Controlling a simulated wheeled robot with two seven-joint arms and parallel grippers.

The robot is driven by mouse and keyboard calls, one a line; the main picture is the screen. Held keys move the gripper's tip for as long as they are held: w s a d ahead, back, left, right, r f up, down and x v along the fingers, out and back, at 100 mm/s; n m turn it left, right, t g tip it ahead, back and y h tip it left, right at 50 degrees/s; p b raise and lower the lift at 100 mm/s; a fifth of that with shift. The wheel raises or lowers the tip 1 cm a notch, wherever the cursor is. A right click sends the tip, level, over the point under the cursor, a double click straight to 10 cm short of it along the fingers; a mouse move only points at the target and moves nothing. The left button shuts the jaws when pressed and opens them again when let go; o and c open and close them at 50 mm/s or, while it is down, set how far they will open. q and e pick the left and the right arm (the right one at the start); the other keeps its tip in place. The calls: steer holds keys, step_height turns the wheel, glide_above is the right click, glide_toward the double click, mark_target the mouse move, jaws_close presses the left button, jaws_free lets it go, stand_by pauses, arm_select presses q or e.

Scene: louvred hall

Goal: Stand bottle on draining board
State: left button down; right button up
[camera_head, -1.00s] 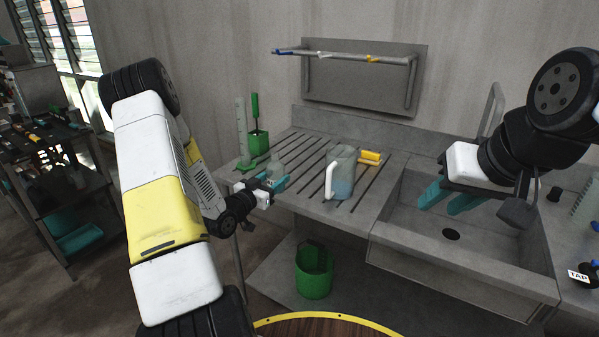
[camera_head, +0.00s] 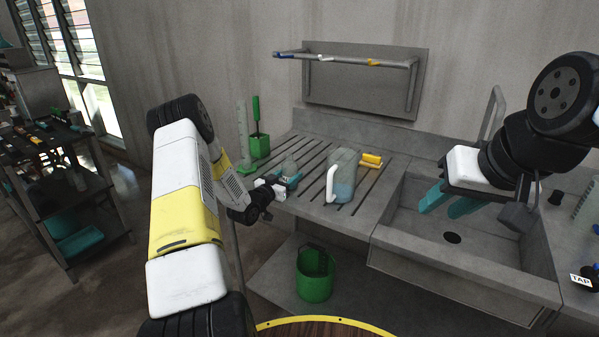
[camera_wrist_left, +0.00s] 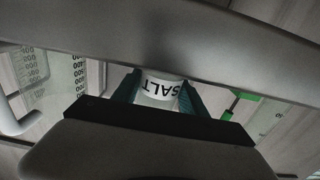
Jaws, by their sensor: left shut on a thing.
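A clear bottle (camera_head: 289,167) is between the teal fingers of my left gripper (camera_head: 287,181), over the left part of the grooved draining board (camera_head: 308,152). It looks roughly upright; I cannot tell whether its base touches the board. In the left wrist view the bottle (camera_wrist_left: 160,88) shows a white label reading SALT, with teal fingers on both sides. My left gripper is shut on it. My right gripper (camera_head: 448,203) is open and empty over the sink (camera_head: 490,240).
A jug (camera_head: 343,175) with a white handle stands on the board just right of the bottle. Behind it lies a yellow object (camera_head: 371,160). A green bucket (camera_head: 314,275) is below.

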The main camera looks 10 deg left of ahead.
arm_select(q)
steer(key=c, duration=0.6)
jaws_free()
